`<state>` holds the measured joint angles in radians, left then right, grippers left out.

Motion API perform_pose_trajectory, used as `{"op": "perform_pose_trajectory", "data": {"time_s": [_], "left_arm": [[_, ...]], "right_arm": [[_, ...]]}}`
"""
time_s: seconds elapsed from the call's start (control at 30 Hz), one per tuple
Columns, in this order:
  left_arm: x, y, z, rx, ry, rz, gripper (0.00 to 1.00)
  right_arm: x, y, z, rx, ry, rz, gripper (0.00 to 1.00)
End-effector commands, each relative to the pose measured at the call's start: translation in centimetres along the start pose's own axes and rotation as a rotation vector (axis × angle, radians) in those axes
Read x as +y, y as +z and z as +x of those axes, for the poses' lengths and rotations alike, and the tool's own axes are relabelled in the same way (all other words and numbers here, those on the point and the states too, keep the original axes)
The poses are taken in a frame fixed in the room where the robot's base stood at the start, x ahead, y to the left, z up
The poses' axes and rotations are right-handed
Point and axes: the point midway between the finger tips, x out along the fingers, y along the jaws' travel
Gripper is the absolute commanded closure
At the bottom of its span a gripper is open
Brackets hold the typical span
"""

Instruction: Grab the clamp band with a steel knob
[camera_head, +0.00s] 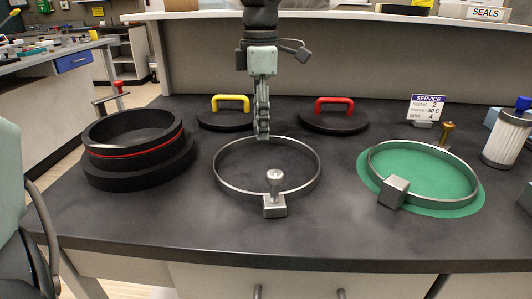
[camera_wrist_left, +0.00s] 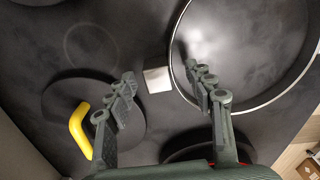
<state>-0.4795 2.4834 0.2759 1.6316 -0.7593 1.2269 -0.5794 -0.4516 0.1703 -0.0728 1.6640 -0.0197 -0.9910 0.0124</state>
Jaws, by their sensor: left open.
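A steel clamp band (camera_head: 217,177) lies flat in the middle of the dark bench, with a steel knob (camera_head: 275,178) standing on a square block at its near side. A second clamp band (camera_head: 470,201) with a block and a brass knob (camera_head: 447,130) lies on a green disc at the right. My left gripper (camera_head: 262,136) points down at the middle band's far rim, open and empty. In the left wrist view the open fingers (camera_wrist_left: 165,95) have a pale square block (camera_wrist_left: 158,80) beyond their gap, beside the band's rim (camera_wrist_left: 176,75). I cannot tell their height above it. My right gripper is out of view.
A black ring with a red stripe (camera_head: 140,148) stands at the left. Two black lids with a yellow handle (camera_head: 231,101) and a red handle (camera_head: 334,103) lie behind. A service sign (camera_head: 426,108) and a white filter (camera_head: 506,138) are at the right. The front bench strip is clear.

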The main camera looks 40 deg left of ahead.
Motion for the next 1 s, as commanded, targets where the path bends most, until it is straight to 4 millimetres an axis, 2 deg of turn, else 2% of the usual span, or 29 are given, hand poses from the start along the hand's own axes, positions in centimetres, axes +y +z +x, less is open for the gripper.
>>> {"op": "perform_pose_trajectory", "data": {"time_s": [0.1,0.33,0.77,1.0], "left_arm": [[0.01,-0.04,0.93,-0.001,0.000,-0.001,0.47],[0.03,-0.02,1.08,-0.002,0.001,-0.001,0.47],[0.03,-0.01,1.04,-0.001,0.001,-0.001,1.00],[0.03,0.01,0.98,-0.002,0.002,-0.001,1.00]], "right_arm": [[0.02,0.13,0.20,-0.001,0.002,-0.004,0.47],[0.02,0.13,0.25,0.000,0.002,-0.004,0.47],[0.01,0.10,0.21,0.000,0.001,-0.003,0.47],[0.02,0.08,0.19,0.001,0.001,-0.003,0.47]]}}
